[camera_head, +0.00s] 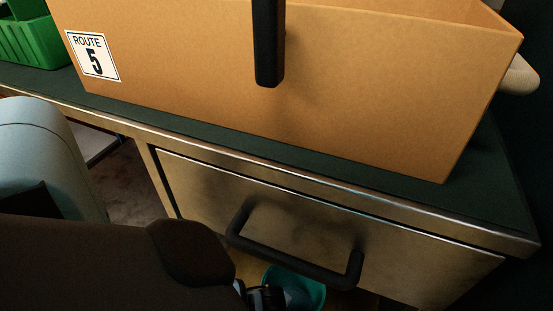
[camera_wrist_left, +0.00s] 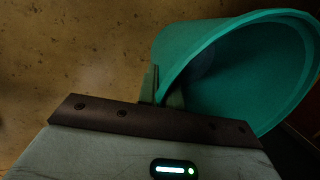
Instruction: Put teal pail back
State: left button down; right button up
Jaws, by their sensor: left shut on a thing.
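The teal pail (camera_head: 305,288) shows at the bottom of the head view, low in front of the drawer and partly hidden by my left arm. In the left wrist view the teal pail (camera_wrist_left: 205,50) fills the right side, its round mouth facing the camera at a tilt and its inside dark. My left gripper (camera_wrist_left: 165,92) is shut on the pail's wall near the rim. In the head view it is mostly hidden behind my arm. My right gripper is in neither view.
A dark green worktop (camera_head: 330,160) with a metal edge carries a large tan box (camera_head: 340,90) labelled "ROUTE 5" and a green basket (camera_head: 35,42). Below is a closed metal drawer (camera_head: 420,255) with a protruding black handle (camera_head: 290,262). A speckled brown floor (camera_wrist_left: 75,50) shows beside the pail.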

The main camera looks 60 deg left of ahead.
pick_arm(q)
jog(key=shift+w+f, duration=0.1)
jog(key=shift+f, duration=0.3)
jog(key=shift+r, duration=0.15)
jog(key=c, duration=2)
grip_release()
jog(key=shift+f, duration=0.25)
jog(key=o, duration=0.4)
jog(key=shift+o, duration=0.2)
